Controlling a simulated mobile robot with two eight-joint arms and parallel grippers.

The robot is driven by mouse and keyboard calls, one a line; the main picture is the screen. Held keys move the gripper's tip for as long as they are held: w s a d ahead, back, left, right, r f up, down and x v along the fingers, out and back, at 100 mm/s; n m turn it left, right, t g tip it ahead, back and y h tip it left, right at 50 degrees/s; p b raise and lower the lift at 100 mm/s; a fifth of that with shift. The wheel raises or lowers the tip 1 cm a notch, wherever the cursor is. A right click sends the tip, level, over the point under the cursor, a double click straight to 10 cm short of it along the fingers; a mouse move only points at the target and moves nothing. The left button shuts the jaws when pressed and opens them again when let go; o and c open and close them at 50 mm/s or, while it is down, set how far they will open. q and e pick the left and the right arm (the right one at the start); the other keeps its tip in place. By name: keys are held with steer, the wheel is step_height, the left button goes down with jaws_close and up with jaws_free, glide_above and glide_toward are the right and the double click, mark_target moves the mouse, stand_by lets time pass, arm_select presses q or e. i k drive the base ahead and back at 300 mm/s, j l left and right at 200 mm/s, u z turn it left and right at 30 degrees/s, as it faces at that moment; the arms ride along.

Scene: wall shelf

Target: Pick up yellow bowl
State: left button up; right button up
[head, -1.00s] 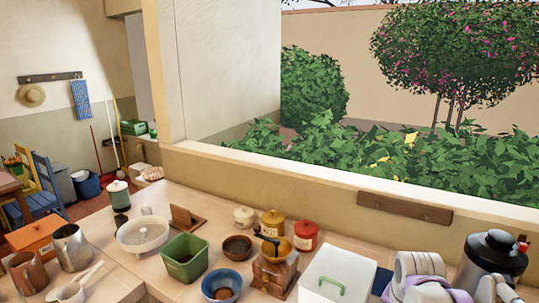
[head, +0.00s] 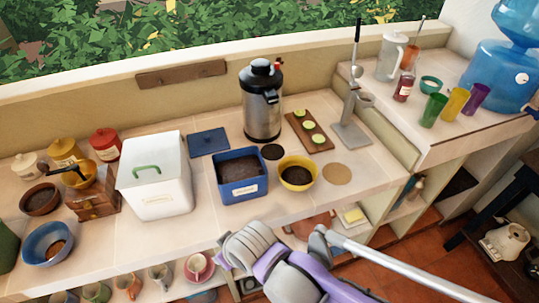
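The yellow bowl (head: 297,183) stands upright on the tiled counter, right of the middle of the head view, with dark contents inside. It sits just right of a blue bin (head: 240,188) filled with dark material. A round tan mat lies to its right and a dark disc behind it. A purple and grey arm of mine (head: 290,278) comes in at the bottom, in front of and below the bowl, apart from it. I make out no gripper fingers on it. My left arm does not show.
A white box with a green handle (head: 154,178), a grinder (head: 92,198) and a blue bowl (head: 47,243) stand left. Behind are a steel flask (head: 262,115), a board with green slices (head: 309,131) and a lever press (head: 352,125).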

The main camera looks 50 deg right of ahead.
mark_target(298, 173)
steer(key=j+z, duration=0.1)
steer(key=z, duration=1.85)
steer(key=k+l, duration=0.05)
steer(key=l, duration=0.05)
